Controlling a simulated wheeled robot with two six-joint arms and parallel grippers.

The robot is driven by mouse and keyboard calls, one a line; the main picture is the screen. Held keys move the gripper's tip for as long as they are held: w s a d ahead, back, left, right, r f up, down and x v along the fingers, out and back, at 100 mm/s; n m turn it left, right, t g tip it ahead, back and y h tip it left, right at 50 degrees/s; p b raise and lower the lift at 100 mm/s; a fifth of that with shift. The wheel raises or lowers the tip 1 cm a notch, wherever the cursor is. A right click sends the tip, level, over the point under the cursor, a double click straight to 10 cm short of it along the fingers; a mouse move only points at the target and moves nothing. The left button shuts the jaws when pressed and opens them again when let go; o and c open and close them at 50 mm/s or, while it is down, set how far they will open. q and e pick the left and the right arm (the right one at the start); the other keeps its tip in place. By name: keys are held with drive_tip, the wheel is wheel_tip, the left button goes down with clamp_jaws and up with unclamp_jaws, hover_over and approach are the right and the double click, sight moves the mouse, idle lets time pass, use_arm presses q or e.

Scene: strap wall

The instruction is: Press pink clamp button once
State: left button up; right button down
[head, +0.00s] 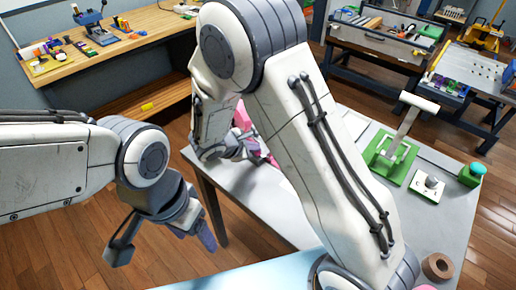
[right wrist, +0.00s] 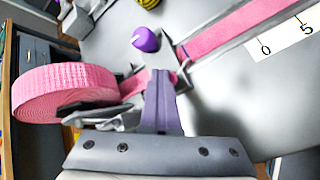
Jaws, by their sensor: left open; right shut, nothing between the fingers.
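In the right wrist view a pink strap (right wrist: 215,35) runs from a pink roll (right wrist: 62,90) through a grey clamp (right wrist: 135,85). My right gripper (right wrist: 160,75) is shut and empty, with its purple fingertips over the clamp and strap. The clamp's button cannot be made out; the fingers cover part of that area. Whether they touch the clamp I cannot tell. In the head view the right gripper (head: 250,148) is beside pink strap parts (head: 242,118), mostly behind my arm. My left gripper (head: 163,244) is open and empty in front of the table.
A purple knob (right wrist: 145,40) stands just beyond the clamp. A white scale (right wrist: 285,37) lies along the strap. On the table (head: 448,215) are a green stand (head: 391,160), a green jar (head: 471,175) and a brown roll (head: 437,266). My right arm hides much of the table.

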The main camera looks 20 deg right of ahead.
drive_tip(key=shift+s+f, duration=0.15)
drive_tip(key=shift+s, duration=0.15)
wheel_tip(320, 180, up, 6)
drive_tip(key=p, duration=0.4)
drive_tip(key=shift+w+r, duration=0.15)
drive_tip(key=shift+r, duration=0.05)
drive_tip(key=shift+r, duration=0.1)
idle(0.5)
drive_tip(key=s+a+r+m+g+y, duration=0.2)
drive_tip(key=s+r+m, duration=0.1)
drive_tip(key=s, duration=0.6)
drive_tip(key=s+a+r+m+g+y, duration=0.2)
drive_tip(key=s+a+r+m+y, duration=0.1)
drive_tip(key=s, duration=0.6)
drive_tip(key=s+a+r+m+g+y, duration=0.1)
drive_tip(key=s+a+r+m+y, duration=0.2)
drive_tip(key=s, duration=0.6)
drive_tip(key=shift+s+r+g, duration=0.2)
drive_tip(key=shift+s+g, duration=0.1)
drive_tip(key=shift+g, duration=0.1)
drive_tip(key=shift+a, duration=0.1)
